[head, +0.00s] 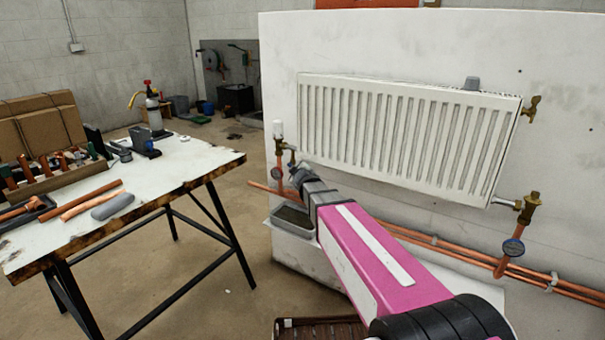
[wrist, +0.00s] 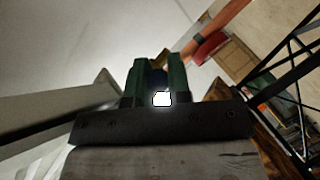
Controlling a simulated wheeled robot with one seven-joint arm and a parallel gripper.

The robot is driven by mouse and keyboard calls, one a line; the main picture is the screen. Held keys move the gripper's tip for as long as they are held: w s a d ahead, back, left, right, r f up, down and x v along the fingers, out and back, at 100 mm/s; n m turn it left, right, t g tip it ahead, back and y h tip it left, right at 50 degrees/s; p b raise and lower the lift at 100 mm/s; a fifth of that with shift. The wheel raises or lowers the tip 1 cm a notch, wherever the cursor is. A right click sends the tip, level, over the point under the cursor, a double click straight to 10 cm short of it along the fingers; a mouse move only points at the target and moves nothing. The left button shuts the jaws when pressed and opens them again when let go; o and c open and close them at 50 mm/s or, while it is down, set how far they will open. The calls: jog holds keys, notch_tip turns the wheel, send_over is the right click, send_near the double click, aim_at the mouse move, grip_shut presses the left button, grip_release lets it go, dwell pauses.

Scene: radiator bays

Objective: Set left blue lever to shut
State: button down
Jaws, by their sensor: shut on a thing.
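The left valve assembly (head: 279,150), with a white cap on top and copper pipe below, stands at the lower left of the radiator (head: 400,135). My gripper (head: 294,172) is right at this valve in the head view. In the wrist view my gripper (wrist: 158,70) shows two green fingers closed around a small dark bluish piece (wrist: 157,78), which appears to be the left blue lever. The fingers and shadow hide most of the lever, so its angle cannot be told. In the head view the lever is hidden behind my gripper.
A grey tray (head: 293,221) sits under the left valve. Copper pipes (head: 450,247) run along the wall below the radiator. The right brass valve (head: 529,208) has a round dial (head: 513,247) below it. A workbench (head: 165,168) with tools stands at left, with open floor between.

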jog(key=shift+a, duration=0.1)
jog(key=c, duration=1.1)
grip_release()
jog(key=shift+o, duration=0.2)
jog(key=v, duration=1)
jog(key=shift+s, duration=0.4)
jog(key=shift+r, duration=0.1)
